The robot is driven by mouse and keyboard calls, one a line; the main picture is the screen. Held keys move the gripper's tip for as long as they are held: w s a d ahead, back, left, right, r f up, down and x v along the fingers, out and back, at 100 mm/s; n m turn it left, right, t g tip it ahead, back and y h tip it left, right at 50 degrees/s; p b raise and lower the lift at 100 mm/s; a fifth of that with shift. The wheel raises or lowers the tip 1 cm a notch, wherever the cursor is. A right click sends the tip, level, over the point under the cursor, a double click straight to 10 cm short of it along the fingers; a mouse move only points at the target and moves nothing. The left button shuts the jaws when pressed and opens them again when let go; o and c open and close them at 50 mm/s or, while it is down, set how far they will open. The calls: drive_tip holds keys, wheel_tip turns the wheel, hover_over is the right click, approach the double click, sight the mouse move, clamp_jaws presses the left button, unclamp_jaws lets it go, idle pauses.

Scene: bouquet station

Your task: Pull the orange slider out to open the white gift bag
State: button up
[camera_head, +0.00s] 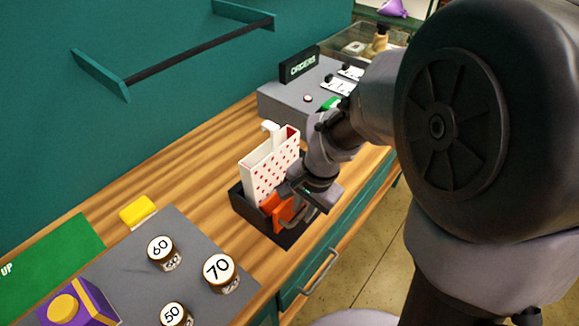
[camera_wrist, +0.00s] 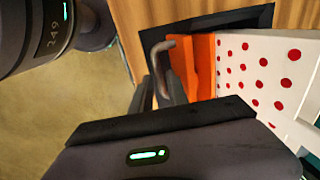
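The white gift bag (camera_head: 262,176) with red dots stands upright in a black tray (camera_head: 242,208) on the wooden counter. It also shows at the right in the wrist view (camera_wrist: 262,72). The orange slider (camera_head: 273,205) is at the bag's near lower side; the wrist view shows it as an orange panel (camera_wrist: 206,62) against the dotted face. A grey bent handle (camera_wrist: 166,50) sits beside the panel. My gripper (camera_head: 296,207) is at the slider, its dark fingers (camera_wrist: 165,88) close to the handle. Whether they grip the handle is unclear, as the gripper body hides part of it.
Numbered jars (camera_head: 222,272) stand on a grey mat (camera_head: 120,270) at lower left, with a yellow block (camera_head: 138,211) behind. A grey orders console (camera_head: 290,100) is beyond the bag. A drawer handle (camera_head: 320,271) juts from the counter front.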

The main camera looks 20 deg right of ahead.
drive_tip(key=shift+c, duration=0.2)
clamp_jaws()
idle(1.3)
